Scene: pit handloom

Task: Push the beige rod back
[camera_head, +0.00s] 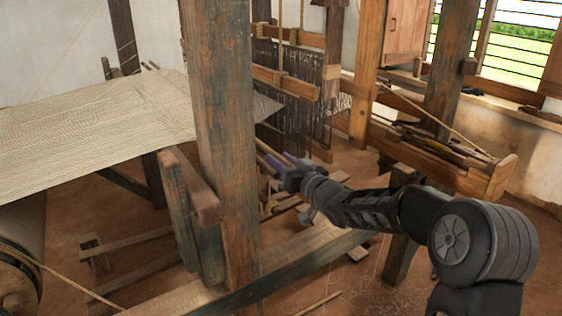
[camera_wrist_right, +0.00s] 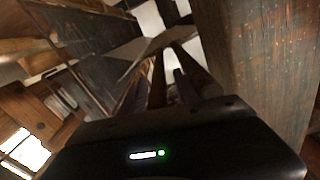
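My right gripper (camera_head: 280,166) has purple fingers and reaches in from the right, just right of the big worn post in the head view. A thin beige rod (camera_head: 266,151) shows at its fingertips, beside the post; the post hides the part farther left. In the right wrist view, a brownish-beige rod (camera_wrist_right: 157,84) runs between the two purple fingers, which stand apart with some space around it. A second rod-like piece (camera_wrist_right: 197,74) lies just right of the fingers. I cannot tell whether the fingers touch either one. My left gripper is in neither view.
The worn post (camera_head: 228,140) stands close to my right gripper, and fills the right of the wrist view. Pale cloth (camera_head: 100,125) stretches at the left. Hanging heddle frames (camera_head: 290,85) stand behind. A wooden beam (camera_head: 270,262) crosses low in front. A wooden trough (camera_head: 440,160) is at the right.

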